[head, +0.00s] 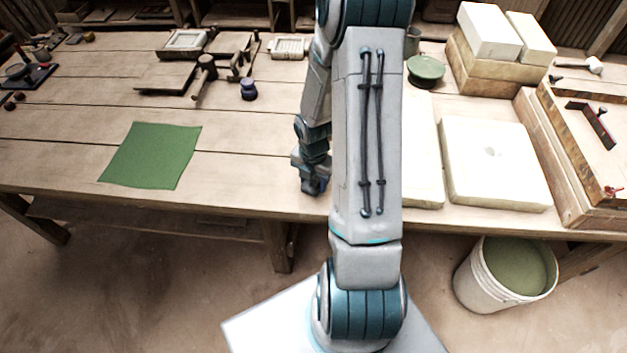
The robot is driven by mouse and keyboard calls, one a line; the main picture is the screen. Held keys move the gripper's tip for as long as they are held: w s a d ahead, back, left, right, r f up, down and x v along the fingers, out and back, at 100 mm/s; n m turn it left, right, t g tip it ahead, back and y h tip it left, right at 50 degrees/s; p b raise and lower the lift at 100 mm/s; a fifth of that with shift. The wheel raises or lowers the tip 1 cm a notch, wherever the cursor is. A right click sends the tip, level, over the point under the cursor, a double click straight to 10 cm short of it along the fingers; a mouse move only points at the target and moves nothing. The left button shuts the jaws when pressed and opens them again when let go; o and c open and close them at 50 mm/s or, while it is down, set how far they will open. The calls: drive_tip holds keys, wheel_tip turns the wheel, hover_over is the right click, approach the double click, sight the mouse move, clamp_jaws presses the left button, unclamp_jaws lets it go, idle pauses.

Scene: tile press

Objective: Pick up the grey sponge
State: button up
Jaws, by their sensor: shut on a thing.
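My gripper (313,187) points down close over the front part of the wooden table (240,190), left of my upright forearm. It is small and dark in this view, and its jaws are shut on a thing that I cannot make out. I see no grey sponge on the open parts of the table. My arm hides a strip of the table behind it.
A green cloth (152,156) lies flat at left. White slabs (494,163), stacked blocks (488,65) and a wooden frame (585,130) fill the right. A bucket (505,275) stands on the floor. Wooden tools (205,70) and a dark-blue pot (248,89) are farther back.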

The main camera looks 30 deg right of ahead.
sight(316, 180)
drive_tip(key=r, duration=0.4)
drive_tip(key=shift+s+d+r+p, duration=0.25)
drive_tip(key=shift+s+d+p, duration=0.05)
drive_tip(key=shift+d+p, duration=0.05)
drive_tip(key=shift+s+d+r+p, duration=0.4)
drive_tip(key=shift+s+d+r, duration=0.65)
drive_tip(key=shift+s+d, duration=0.25)
drive_tip(key=shift+s+d+r+p, duration=0.35)
drive_tip(key=shift+s+d+r, duration=0.75)
drive_tip(key=shift+s, duration=0.3)
drive_tip(key=shift+s+d+r+p, duration=0.4)
drive_tip(key=shift+s+d+r, duration=0.55)
drive_tip(key=shift+s+d, duration=0.35)
drive_tip(key=o, duration=0.4)
drive_tip(key=shift+c, duration=1.2)
drive_tip(key=shift+w+a, duration=0.1)
